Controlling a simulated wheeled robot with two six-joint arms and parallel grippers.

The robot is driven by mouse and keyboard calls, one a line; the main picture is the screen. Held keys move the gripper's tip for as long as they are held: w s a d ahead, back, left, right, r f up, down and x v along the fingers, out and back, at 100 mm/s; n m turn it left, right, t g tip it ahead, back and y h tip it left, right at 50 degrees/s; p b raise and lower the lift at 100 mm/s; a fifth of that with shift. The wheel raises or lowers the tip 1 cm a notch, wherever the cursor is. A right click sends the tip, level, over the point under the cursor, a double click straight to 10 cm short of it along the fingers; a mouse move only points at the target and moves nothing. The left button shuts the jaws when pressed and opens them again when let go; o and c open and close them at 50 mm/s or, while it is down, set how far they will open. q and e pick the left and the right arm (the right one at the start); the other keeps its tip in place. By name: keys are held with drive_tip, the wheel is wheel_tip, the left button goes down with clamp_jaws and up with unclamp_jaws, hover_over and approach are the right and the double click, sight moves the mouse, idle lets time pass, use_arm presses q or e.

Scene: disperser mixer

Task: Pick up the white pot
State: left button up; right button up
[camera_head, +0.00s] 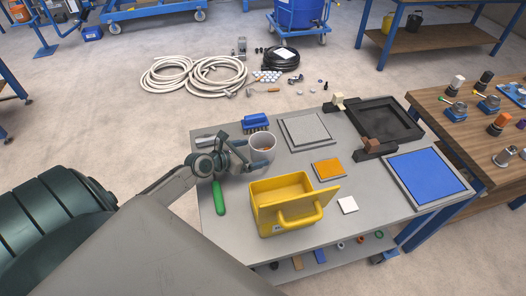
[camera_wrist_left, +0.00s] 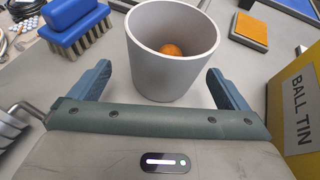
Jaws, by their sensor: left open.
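The white pot (camera_head: 262,146) stands upright on the grey table, left of its middle, with its open top up. In the left wrist view the pot (camera_wrist_left: 168,62) is straight ahead, and an orange ball (camera_wrist_left: 171,50) lies inside it. My left gripper (camera_head: 247,157) is open and low over the table, at the pot's left side. In the wrist view its two fingers point toward the pot, one on each side, with visible gaps to its wall. The pot's lower near part is close to the gripper's palm edge. My right gripper is not in view.
A blue brush (camera_head: 256,122) lies behind the pot, and a green-handled tool (camera_head: 218,198) lies to the left front. The yellow ball tin (camera_head: 283,222) stands close in front. An orange pad (camera_head: 328,169) and a grey plate (camera_head: 306,132) lie to the right.

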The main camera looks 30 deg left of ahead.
use_arm(q)
drive_tip(key=x, duration=0.4)
drive_tip(key=shift+w+d+f, duration=0.1)
drive_tip(key=shift+d+f, duration=0.3)
drive_tip(key=shift+f, duration=0.1)
drive_tip(key=shift+c, duration=0.5)
drive_tip(key=c, duration=1)
